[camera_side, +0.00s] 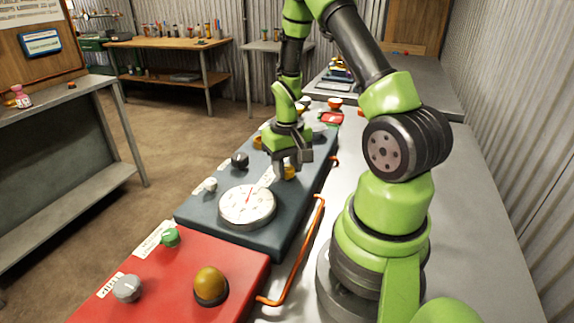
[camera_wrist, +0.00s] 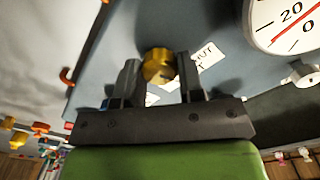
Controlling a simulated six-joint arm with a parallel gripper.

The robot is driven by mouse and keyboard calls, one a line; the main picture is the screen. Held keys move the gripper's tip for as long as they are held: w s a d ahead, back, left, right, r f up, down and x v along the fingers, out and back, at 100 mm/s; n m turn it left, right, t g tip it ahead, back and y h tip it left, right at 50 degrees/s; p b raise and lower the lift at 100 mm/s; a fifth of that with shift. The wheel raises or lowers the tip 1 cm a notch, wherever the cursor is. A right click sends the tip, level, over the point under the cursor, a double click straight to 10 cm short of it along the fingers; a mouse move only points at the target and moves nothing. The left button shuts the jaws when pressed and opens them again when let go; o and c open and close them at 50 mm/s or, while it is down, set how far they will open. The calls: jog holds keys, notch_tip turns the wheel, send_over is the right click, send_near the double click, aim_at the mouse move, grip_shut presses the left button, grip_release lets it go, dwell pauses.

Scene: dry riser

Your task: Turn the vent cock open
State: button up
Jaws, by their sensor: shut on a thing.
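The vent cock shows as a yellow knob (camera_side: 290,174) on the dark blue-grey panel (camera_side: 214,220), just behind the round dial. My gripper (camera_side: 291,158) reaches down to it from above. In the wrist view the yellow knob (camera_wrist: 158,66) sits between the two dark fingertips of my gripper (camera_wrist: 159,74), which are shut on it. A white label (camera_wrist: 204,58) lies beside the knob, its lettering partly hidden and ending in what looks like "UT". The fingers hide part of the knob, so I cannot tell its turn angle.
A white round gauge (camera_side: 247,206) stands close in front of my gripper. A dark knob (camera_side: 240,160) and a white knob (camera_side: 210,185) sit along the panel's left edge. An orange pipe (camera_side: 303,255) runs along the right side. A red panel (camera_side: 172,290) is nearest.

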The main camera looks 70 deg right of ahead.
aim_at(287, 167)
jog(key=m, duration=0.6)
jog(key=shift+m, duration=0.3)
jog(key=m, duration=0.5)
jog(key=shift+m, duration=0.3)
jog(key=o, duration=0.9)
jog(key=shift+r, duration=0.1)
notch_tip(287, 167, up, 10)
jog(key=shift+f, duration=0.1)
